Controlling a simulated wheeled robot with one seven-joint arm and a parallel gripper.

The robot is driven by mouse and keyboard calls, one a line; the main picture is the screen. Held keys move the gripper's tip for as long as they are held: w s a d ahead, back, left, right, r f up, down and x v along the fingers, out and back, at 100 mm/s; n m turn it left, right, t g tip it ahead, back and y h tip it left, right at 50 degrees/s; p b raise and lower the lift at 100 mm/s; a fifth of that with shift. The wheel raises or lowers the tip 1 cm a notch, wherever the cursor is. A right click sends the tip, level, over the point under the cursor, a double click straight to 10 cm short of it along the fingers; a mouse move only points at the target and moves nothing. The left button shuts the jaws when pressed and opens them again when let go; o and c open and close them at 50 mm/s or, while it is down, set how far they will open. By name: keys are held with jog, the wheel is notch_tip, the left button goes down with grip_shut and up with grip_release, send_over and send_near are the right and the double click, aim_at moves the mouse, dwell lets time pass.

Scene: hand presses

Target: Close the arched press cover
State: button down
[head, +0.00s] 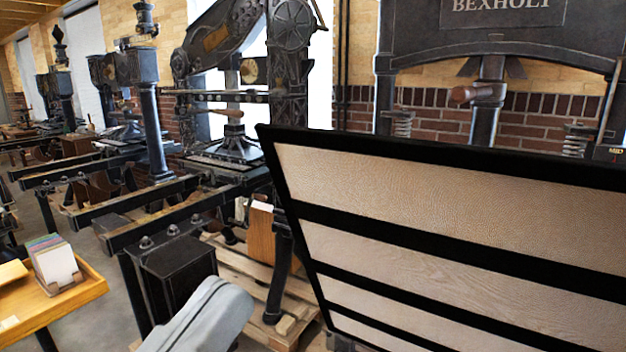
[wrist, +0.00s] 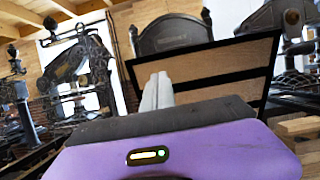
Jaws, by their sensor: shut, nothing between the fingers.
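The arched press (head: 475,38) with the BEXHOLT plate stands at the right of the head view; it also shows at the top middle of the wrist view (wrist: 172,34). Its cover (head: 440,238) is a black frame with tan panels and black crossbars, standing open and steeply tilted in front of the press. The cover also shows in the wrist view (wrist: 225,62). My gripper (wrist: 157,80) is shut and empty, its pale fingertips pointing toward the cover's left part. I cannot tell whether they touch it.
Another ornate press (head: 235,90) stands left of the arched one, with dark rails reaching forward. A wooden side table (head: 75,300) with a card holder (head: 55,265) is at the lower left. A pallet (head: 225,250) lies on the floor.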

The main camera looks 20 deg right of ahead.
aim_at(345, 147)
jog(key=p+x, duration=0.5)
jog(key=x, duration=0.8)
jog(key=shift+s, duration=0.15)
jog(key=shift+w+d, duration=0.35)
jog(key=shift+d, duration=0.15)
jog(key=shift+r+p, duration=0.15)
jog(key=shift+p, duration=0.15)
